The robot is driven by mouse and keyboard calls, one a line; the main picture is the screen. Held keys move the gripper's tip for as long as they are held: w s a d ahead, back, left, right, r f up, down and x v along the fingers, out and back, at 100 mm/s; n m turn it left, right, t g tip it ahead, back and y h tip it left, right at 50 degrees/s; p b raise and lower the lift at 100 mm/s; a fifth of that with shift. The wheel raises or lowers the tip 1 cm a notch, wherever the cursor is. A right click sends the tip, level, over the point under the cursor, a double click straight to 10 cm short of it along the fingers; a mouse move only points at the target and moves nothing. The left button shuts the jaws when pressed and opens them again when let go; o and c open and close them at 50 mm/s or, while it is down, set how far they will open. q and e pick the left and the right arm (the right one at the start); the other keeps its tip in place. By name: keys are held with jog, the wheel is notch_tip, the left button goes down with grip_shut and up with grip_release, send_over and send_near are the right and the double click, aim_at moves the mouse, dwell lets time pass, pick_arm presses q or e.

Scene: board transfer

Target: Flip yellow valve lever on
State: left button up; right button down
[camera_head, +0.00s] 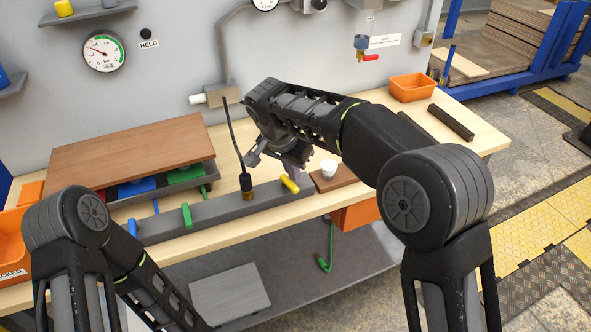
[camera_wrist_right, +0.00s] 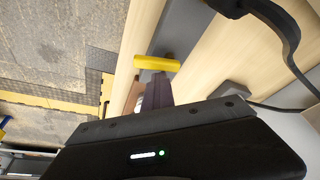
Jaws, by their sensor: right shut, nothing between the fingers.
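The yellow valve lever (camera_head: 290,185) sits at the right end of a long grey manifold bar (camera_head: 217,212) on the bench. It also shows as a yellow cylinder in the right wrist view (camera_wrist_right: 157,62). My right gripper (camera_head: 293,172) is shut and empty, just above and behind the lever. In the right wrist view its fingertips (camera_wrist_right: 158,90) are close to the lever; I cannot tell whether they touch it. A green lever (camera_head: 187,215) and a blue lever (camera_head: 132,229) stand on the same bar. My left arm reaches down out of the picture, its gripper unseen.
A black cable (camera_head: 234,140) runs from a wall box down to a plug on the bar, left of my right gripper. A white cup (camera_head: 328,168) on a brown board stands right of the lever. An orange bin (camera_head: 411,87) is at the back right.

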jog(key=shift+a, duration=0.1)
jog(key=shift+w+d, duration=0.25)
jog(key=shift+d, duration=0.1)
jog(key=w+d, duration=0.1)
jog(key=d, duration=0.1)
jog(key=shift+w+d+r, duration=0.3)
jog(key=shift+w+r, duration=0.05)
jog(key=shift+r, duration=0.05)
jog(key=v, duration=0.9)
jog(key=shift+w+a, duration=0.25)
jog(key=shift+a, duration=0.15)
